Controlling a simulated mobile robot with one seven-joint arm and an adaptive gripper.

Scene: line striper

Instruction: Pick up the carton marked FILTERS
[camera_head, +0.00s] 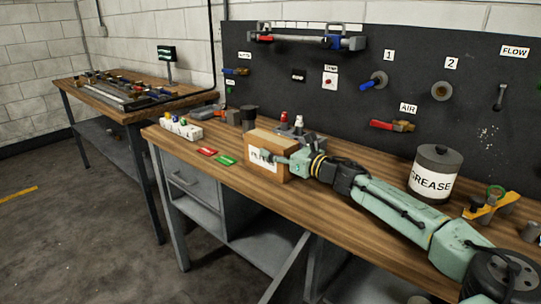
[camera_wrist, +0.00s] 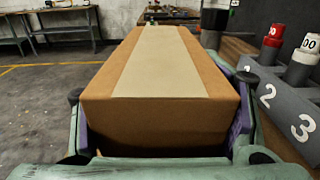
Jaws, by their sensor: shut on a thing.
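The brown carton (camera_head: 263,155) stands on the wooden workbench, with a white label on its side whose lettering is partly covered by my gripper. In the wrist view the carton (camera_wrist: 155,85) fills the middle, with a pale tape strip along its top. My gripper (camera_head: 282,159) is shut on the carton, one finger on each side; the fingers also show in the wrist view (camera_wrist: 160,135). I cannot tell whether the carton is lifted clear of the bench.
A numbered grey rack (camera_wrist: 290,115) stands close to the right of the carton. Red (camera_head: 207,151) and green (camera_head: 226,160) tags lie at its left. A GREASE can (camera_head: 435,173) stands to the right on the bench (camera_head: 310,208). A black tool panel (camera_head: 340,95) rises behind.

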